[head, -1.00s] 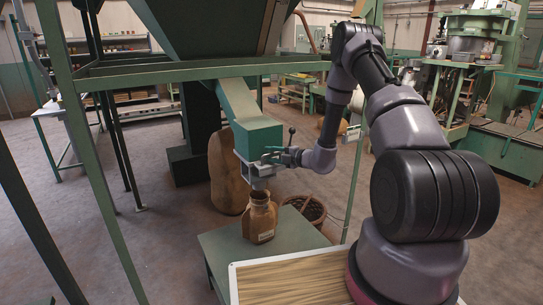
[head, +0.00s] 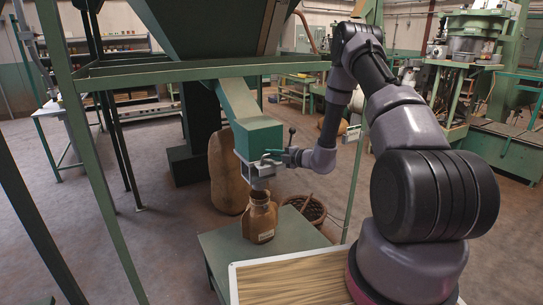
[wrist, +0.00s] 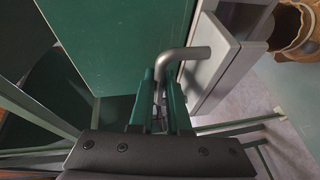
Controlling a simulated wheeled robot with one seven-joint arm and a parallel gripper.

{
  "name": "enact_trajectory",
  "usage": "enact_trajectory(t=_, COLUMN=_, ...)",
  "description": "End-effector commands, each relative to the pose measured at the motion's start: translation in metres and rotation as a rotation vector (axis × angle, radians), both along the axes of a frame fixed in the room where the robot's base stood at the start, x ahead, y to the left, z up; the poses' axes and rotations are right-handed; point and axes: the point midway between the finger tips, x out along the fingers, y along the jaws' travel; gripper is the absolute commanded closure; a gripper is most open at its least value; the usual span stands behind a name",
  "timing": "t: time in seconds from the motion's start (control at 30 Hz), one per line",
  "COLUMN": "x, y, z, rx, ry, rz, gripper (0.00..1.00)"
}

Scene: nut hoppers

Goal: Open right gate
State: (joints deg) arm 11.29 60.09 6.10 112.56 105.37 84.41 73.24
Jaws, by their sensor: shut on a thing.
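The gate is on a green outlet box (head: 258,138) at the lower end of the hopper's chute. A grey metal frame or plate (head: 262,168) is on the box's lower front. In the wrist view a bent grey handle (wrist: 187,54) stands out beside the green panel (wrist: 105,40) and the grey plate (wrist: 227,72). My gripper (head: 283,157) is at the box's right side. In the wrist view its two green fingers (wrist: 161,92) are shut on the handle's lower part. The fingers hide the gripped part. I cannot tell how far the gate stands open.
An open brown sack (head: 260,218) stands under the outlet on a green table (head: 220,250). A bigger sack (head: 226,172) and a basket (head: 318,212) of dark pieces are behind. Green frame posts (head: 98,185) stand at left. A tray (head: 290,275) is at the front.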

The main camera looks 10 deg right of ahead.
Motion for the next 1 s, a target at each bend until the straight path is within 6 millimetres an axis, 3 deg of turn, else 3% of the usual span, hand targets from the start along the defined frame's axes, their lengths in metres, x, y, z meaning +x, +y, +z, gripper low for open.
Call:
enact_trajectory(t=0.83, x=0.0, y=-0.001, z=0.0, rx=0.0, ry=0.0, rz=-0.001, gripper=1.0)
enact_trajectory(t=1.0, x=-0.022, y=-0.009, z=-0.001, rx=0.001, ry=0.005, rz=-0.002, gripper=1.0)
